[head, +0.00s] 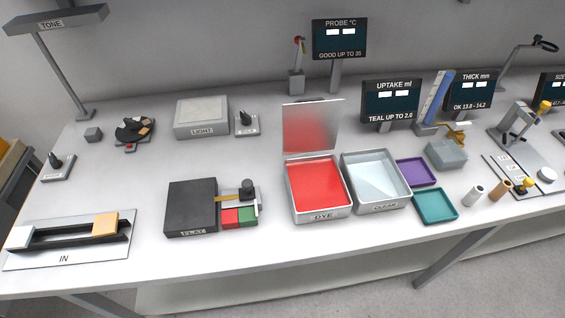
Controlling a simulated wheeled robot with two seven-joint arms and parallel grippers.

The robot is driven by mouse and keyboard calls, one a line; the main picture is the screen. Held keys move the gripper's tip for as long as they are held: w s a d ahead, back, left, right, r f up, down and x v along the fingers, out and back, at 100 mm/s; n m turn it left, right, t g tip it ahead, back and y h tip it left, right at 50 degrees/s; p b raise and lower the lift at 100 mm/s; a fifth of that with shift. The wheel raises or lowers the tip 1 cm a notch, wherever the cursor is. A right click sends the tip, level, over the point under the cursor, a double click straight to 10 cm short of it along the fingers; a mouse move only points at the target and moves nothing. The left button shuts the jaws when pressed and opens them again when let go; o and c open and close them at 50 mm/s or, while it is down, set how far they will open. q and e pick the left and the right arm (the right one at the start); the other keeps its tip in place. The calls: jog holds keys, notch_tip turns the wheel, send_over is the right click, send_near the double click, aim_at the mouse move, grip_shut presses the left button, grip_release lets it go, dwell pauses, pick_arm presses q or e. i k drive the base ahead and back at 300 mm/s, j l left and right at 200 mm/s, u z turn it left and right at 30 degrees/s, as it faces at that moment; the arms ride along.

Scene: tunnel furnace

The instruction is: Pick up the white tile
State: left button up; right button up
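A small white tile-like block (20,237) sits at the left end of the black track (66,236) on the plate marked IN, at the table's front left. A tan block (106,225) sits at the right end of the same track. Neither of my grippers shows in the head view.
A dark block marked FLAT (191,208) stands right of the IN plate. Farther right are a red DYE tray (320,213) with a raised lid (310,126), a CLEAR tray (377,208), and purple (416,171) and teal (435,205) trays. A lamp marked TONE (62,65) overhangs the back left.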

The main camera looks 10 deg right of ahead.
aim_at(19, 238)
jog(key=u, duration=1.8)
